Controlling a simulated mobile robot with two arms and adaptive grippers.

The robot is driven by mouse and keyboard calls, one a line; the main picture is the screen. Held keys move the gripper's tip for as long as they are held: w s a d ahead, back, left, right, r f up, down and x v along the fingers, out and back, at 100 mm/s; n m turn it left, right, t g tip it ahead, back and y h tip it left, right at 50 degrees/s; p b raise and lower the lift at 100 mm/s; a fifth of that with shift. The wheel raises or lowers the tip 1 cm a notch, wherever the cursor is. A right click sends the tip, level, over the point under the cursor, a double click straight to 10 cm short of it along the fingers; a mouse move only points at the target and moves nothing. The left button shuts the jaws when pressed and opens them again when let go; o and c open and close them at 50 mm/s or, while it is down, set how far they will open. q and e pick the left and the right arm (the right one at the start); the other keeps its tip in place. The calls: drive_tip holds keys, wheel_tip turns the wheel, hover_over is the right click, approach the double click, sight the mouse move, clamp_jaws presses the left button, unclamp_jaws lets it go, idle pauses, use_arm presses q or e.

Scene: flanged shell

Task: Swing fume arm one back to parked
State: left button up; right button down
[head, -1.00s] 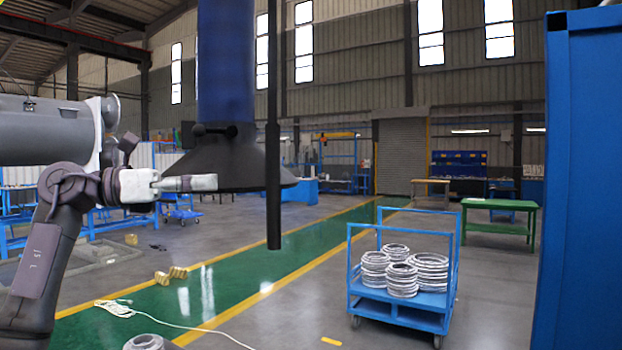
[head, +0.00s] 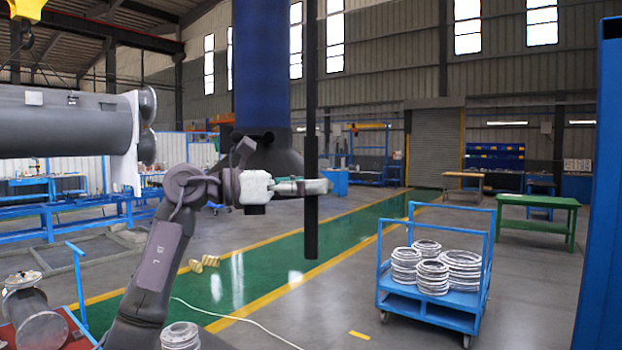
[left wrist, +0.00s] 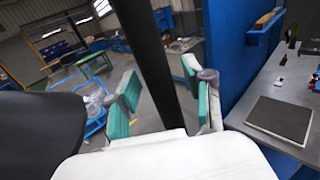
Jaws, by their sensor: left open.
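The fume arm shows in the head view as a thick blue hose (head: 262,70) with a dark hood (head: 280,160) below it, partly hidden behind my gripper. A thin black upright pole (head: 311,110) hangs just right of the hose, and its lower end is free above the floor. My left gripper (head: 318,187) reaches the pole from the left and is open. In the left wrist view the pole (left wrist: 148,55) runs between the two teal-padded fingers, with gaps on both sides. A black curved shape fills the lower left there. My right gripper is not in view.
A blue cart (head: 430,305) with several metal rings stands at the lower right. A tall blue panel (head: 602,200) bounds the right edge. The wrist view shows a grey bench (left wrist: 265,85) with a dark mat (left wrist: 281,118). The green aisle (head: 340,228) is clear.

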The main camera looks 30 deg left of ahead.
use_arm(q)
drive_tip(key=shift+w+d, duration=0.15)
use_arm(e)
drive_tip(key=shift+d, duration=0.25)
use_arm(q)
drive_tip(key=shift+c, duration=0.4)
clamp_jaws()
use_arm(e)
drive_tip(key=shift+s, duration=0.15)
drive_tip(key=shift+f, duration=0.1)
